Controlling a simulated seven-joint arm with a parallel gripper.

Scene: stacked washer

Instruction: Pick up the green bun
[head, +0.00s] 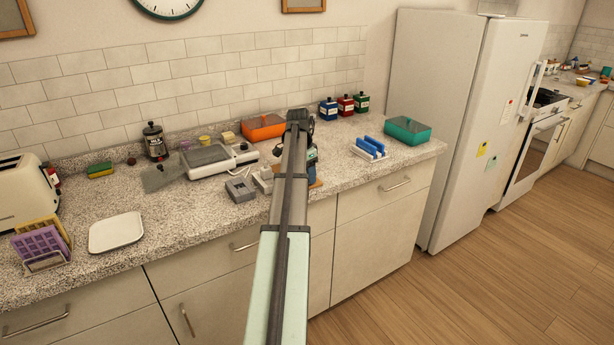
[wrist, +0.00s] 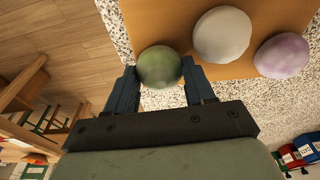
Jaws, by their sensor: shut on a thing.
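The green bun (wrist: 160,67) is round and dark green. In the wrist view it sits between the two fingertips of my gripper (wrist: 160,75), which is shut on it. The bun is at the edge of a brown board (wrist: 160,18); I cannot tell whether it still touches the board. A whitish bun (wrist: 222,34) and a pale purple bun (wrist: 283,55) lie on the board to its right. In the head view my gripper (head: 309,155) is over the counter, and my arm hides the buns and most of the board (head: 316,183).
A fridge (head: 450,110) stands to the right.

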